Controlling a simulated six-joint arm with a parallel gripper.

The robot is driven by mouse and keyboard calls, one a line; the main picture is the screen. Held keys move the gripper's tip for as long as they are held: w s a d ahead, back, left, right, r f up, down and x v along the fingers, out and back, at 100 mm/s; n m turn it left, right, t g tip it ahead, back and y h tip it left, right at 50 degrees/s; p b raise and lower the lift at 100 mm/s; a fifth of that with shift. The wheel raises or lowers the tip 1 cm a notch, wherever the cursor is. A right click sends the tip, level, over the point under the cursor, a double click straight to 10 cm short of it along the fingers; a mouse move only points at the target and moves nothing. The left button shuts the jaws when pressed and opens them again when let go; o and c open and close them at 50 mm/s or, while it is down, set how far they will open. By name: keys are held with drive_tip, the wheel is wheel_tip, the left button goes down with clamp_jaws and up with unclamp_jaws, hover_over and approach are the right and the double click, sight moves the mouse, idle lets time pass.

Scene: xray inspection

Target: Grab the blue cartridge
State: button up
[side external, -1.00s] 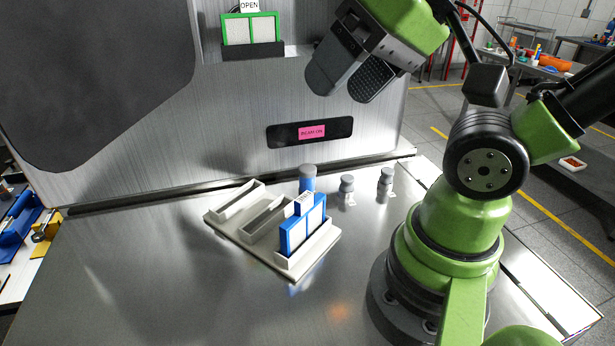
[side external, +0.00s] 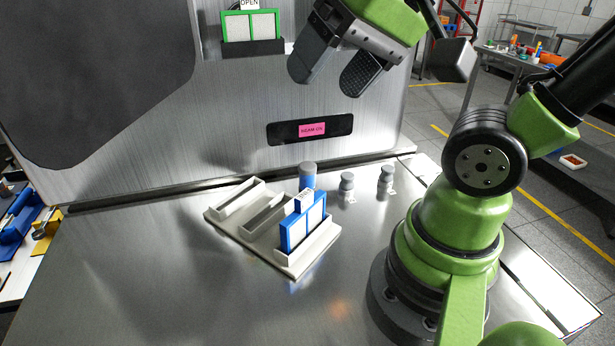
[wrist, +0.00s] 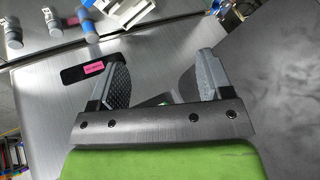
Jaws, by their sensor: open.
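The blue cartridge (side external: 302,225) stands upright in the front slot of a pale rack (side external: 240,236) on the metal table. It has two light panels and a white label tab on top. My gripper (side external: 328,88) is open and empty, well above the cartridge and a little to its right, in front of the machine's metal face. In the wrist view my gripper (wrist: 165,80) shows its two fingers apart with nothing between them. In that view part of the pale rack (wrist: 140,18) shows at the top edge; the cartridge is hard to make out there.
A green cartridge (side external: 250,26) sits in a dark holder in the machine opening, under an "OPEN" sign. A pink label (side external: 312,130) is on a dark panel. The rack's other two slots look empty. The table's front left is clear.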

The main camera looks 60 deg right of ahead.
drive_tip(key=w+d+f+m+g, duration=0.2)
drive_tip(key=w+d+f+m, duration=0.1)
drive_tip(key=w+d+m, duration=0.3)
drive_tip(key=m+g+y, duration=0.2)
drive_tip(key=m, duration=0.7)
hover_over(309, 164)
drive_tip(key=a, duration=0.3)
wheel_tip(309, 164, down, 12)
drive_tip(key=d+f+m, duration=0.1)
drive_tip(key=f, duration=0.1)
drive_tip(key=s+d+f+m, duration=0.1)
drive_tip(key=d+f, duration=0.1)
drive_tip(key=f, duration=0.1)
drive_tip(key=d+f+m+y, duration=0.1)
drive_tip(key=d+f+m, duration=0.1)
drive_tip(key=shift+s+f+t, duration=0.25)
drive_tip(key=shift+f+t, duration=0.15)
drive_tip(key=shift+a+f, duration=0.15)
drive_tip(key=shift+f, duration=0.45)
drive_tip(key=x, duration=0.6)
drive_tip(key=shift+w+a+f, duration=0.15)
drive_tip(key=shift+w+a, duration=0.05)
drive_tip(key=shift+a, duration=0.05)
drive_tip(key=c, duration=1)
